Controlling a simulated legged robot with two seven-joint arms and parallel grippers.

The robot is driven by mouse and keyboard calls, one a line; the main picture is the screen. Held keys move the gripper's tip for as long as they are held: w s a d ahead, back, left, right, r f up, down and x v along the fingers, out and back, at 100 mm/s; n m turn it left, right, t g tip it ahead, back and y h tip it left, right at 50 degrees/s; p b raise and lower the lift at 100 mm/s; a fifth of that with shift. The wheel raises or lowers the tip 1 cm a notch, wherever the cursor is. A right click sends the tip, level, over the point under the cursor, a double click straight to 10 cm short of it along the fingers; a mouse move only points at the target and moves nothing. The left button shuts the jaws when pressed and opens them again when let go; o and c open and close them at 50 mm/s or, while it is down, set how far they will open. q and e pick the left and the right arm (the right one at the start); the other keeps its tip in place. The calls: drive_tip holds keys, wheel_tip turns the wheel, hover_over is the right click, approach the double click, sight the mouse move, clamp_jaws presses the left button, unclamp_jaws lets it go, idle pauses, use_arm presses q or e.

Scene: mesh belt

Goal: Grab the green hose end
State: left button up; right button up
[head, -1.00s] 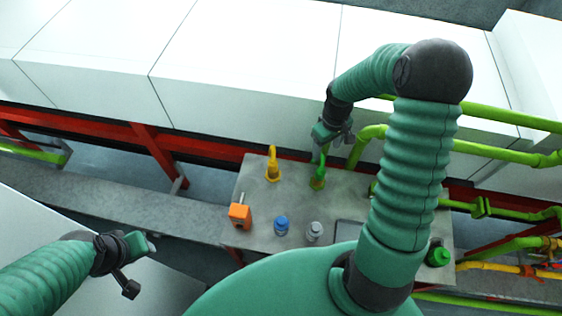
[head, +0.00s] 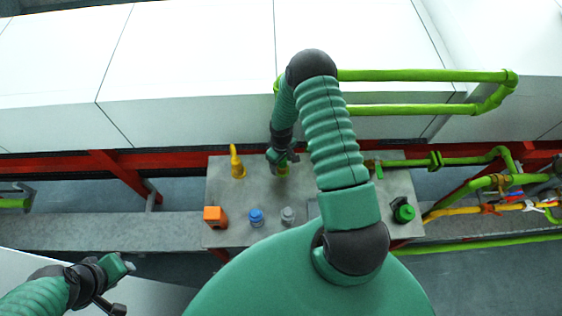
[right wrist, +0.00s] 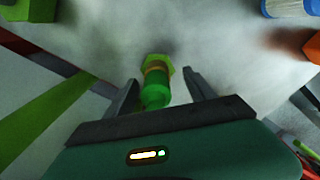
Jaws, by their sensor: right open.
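The green hose end (right wrist: 156,86) stands up from the grey plate, with a brownish ring and a green hex base. In the right wrist view it is between the two fingers of my right gripper (right wrist: 160,92), with gaps at both sides. In the head view the right gripper (head: 284,157) is over the green hose end (head: 283,172) and hides most of it. The right gripper is open. My left gripper (head: 127,267) is low at the left, away from the plate; its jaw opening is unclear.
The grey plate (head: 220,190) also bears a yellow hose end (head: 237,163), an orange block (head: 215,215), a blue fitting (head: 256,216), a grey fitting (head: 287,215) and a green fitting (head: 403,211). Green pipes (head: 420,110) run behind and right. A white casing (head: 190,70) stands behind.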

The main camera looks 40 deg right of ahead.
drive_tip(key=shift+d+f, duration=0.2)
drive_tip(key=shift+d, duration=0.25)
drive_tip(key=shift+w+d+f, duration=0.1)
drive_tip(key=shift+c, duration=1.1)
drive_tip(key=c, duration=0.4)
drive_tip(key=shift+a+r, duration=0.2)
drive_tip(key=shift+a, duration=0.25)
clamp_jaws()
drive_tip(key=shift+d, duration=0.1)
